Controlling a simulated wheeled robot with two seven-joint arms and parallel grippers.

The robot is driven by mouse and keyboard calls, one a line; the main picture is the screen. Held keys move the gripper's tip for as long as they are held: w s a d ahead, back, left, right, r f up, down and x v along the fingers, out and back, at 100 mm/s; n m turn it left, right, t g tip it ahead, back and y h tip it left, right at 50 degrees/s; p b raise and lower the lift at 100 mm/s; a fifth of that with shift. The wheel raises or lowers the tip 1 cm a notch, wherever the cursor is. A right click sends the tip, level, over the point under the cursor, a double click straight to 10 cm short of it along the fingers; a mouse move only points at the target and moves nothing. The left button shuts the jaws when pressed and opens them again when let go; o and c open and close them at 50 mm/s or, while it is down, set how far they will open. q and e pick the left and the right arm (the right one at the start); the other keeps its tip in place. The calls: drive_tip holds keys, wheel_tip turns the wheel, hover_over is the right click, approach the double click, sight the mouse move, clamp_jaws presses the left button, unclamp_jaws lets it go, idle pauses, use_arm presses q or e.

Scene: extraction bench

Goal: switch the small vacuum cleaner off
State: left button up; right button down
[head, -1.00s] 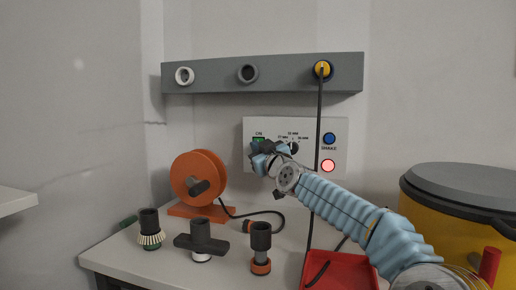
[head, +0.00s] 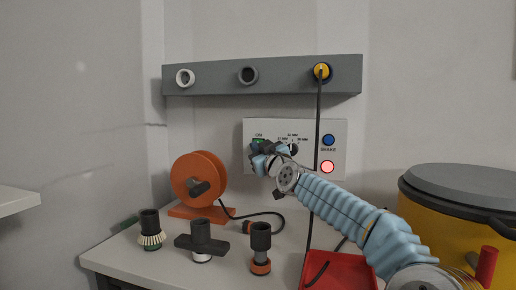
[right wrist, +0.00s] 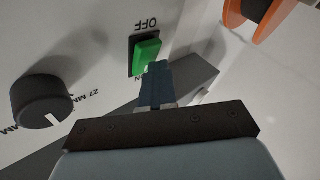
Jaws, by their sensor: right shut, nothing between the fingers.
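A green rocker switch (right wrist: 146,54) sits in a dark frame on a pale panel in the right wrist view. The letters OFF stand upside down above it; a label at its lower end is mostly hidden by my fingers. In the head view only a little of the green (head: 258,139) shows on the wall panel (head: 338,141). My right gripper (head: 257,152) is shut and empty. Its fingertips (right wrist: 157,69) are at the lower end of the switch; I cannot tell whether they touch. A yellow drum with a grey lid (head: 432,222) stands at the right. My left gripper is out of view.
A dark knob (right wrist: 42,101) is beside the switch. The panel also has a blue button (head: 328,140) and a lit red one (head: 327,167). An orange reel (head: 199,177), several dark nozzles and a red tray (head: 345,272) are on the bench. A black cable (head: 318,115) hangs behind my arm.

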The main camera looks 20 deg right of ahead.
drive_tip(key=shift+w+d+r, duration=0.1)
drive_tip(key=shift+d, duration=0.35)
drive_tip(key=shift+a+f, duration=0.2)
drive_tip(key=shift+f, duration=0.05)
drive_tip(key=s+a, duration=0.1)
drive_tip(key=s+a+p, duration=0.1)
drive_tip(key=s, duration=0.1)
drive_tip(key=s+a+p, duration=0.1)
drive_tip(key=shift+s+r, duration=0.2)
drive_tip(key=shift+r, duration=0.15)
drive_tip(key=shift+a, duration=0.1)
idle(0.4)
